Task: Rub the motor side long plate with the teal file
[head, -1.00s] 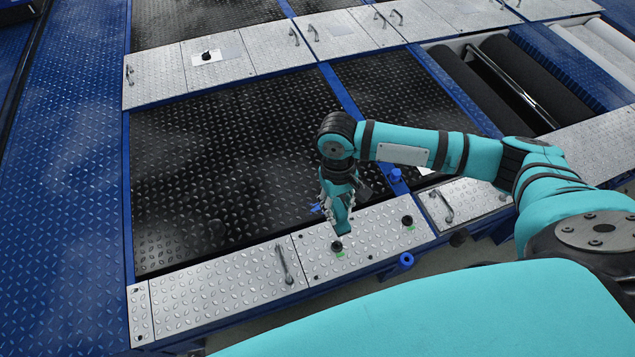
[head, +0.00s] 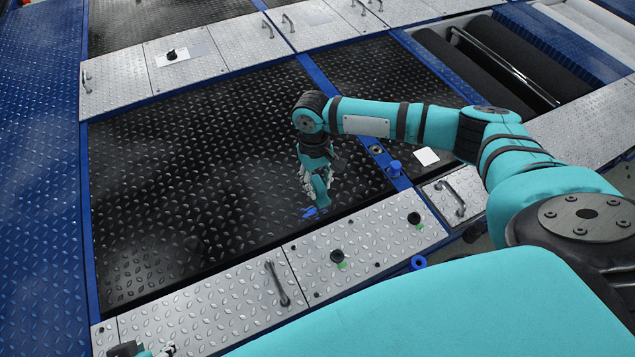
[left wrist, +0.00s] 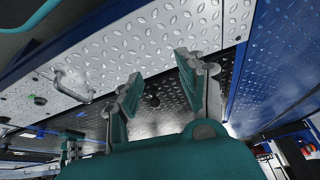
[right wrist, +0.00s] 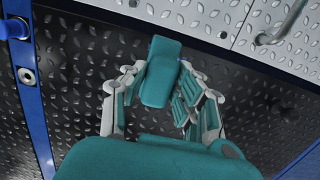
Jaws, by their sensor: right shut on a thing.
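My right gripper (head: 315,172) is shut on the teal file (right wrist: 160,72), which points down from it. In the head view the file (head: 321,195) hangs over the large black tread plate (head: 190,180), close to the near silver row; contact cannot be told. The near row has a silver plate with a handle (head: 215,305) and a silver plate with black knobs (head: 375,240). Which plate is the motor side long one, I cannot tell for sure. My left gripper (left wrist: 157,80) is open and empty over silver and black plates; only a bit shows at the head view's bottom left.
A small blue piece (head: 310,212) is beside the file. Handles (head: 277,284) stick up from silver plates. Dark rollers (head: 500,70) lie in an open pit at the upper right.

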